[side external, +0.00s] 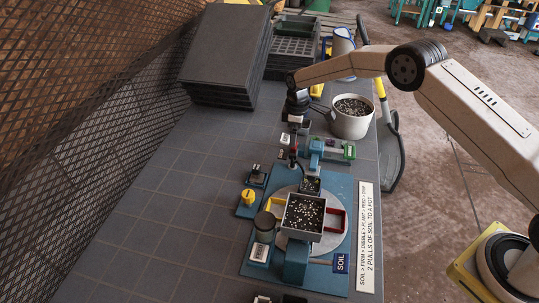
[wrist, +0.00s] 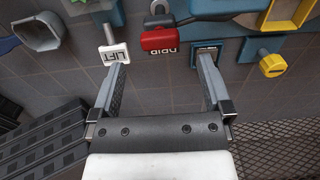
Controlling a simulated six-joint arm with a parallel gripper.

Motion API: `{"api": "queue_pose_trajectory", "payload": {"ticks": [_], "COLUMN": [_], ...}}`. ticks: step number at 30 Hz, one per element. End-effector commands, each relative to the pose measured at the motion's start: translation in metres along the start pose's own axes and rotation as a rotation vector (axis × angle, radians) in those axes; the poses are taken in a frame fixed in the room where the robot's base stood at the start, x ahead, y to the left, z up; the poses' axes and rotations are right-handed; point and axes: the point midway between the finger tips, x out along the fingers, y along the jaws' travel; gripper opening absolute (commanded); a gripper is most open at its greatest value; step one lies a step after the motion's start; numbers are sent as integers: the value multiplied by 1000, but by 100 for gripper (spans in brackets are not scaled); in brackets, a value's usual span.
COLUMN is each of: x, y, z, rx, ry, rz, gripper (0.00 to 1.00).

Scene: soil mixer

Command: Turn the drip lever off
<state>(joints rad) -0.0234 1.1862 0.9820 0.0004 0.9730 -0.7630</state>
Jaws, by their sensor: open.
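My gripper (wrist: 163,62) is open and empty in the wrist view, with grey tabletop showing between its fingers. In the side view my gripper (side external: 292,149) hangs above the far end of the blue soil station. A small lever-like fitting on a blue base (side external: 256,176) stands left of it; it may be the drip lever, but its label and position cannot be read. A small blue-framed fitting (wrist: 207,46) lies at the right fingertip in the wrist view; contact cannot be told. A yellow knob (side external: 248,197) stands nearer the camera, also visible in the wrist view (wrist: 272,64).
A red handle (wrist: 160,38) and a white LIFT tag (wrist: 115,54) lie just beyond the fingers. A white bucket (side external: 351,124) stands behind right. The left tabletop (side external: 150,215) is clear.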

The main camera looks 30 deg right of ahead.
Motion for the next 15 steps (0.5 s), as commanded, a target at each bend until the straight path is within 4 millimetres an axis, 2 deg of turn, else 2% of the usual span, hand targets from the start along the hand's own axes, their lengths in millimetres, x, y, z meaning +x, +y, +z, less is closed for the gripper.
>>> {"api": "queue_pose_trajectory", "payload": {"ticks": [6,15], "x": [27,44], "y": [0,0], "z": [0,0], "rx": [0,0], "ry": [0,0], "rz": [-1,-1], "gripper": [100,100]}}
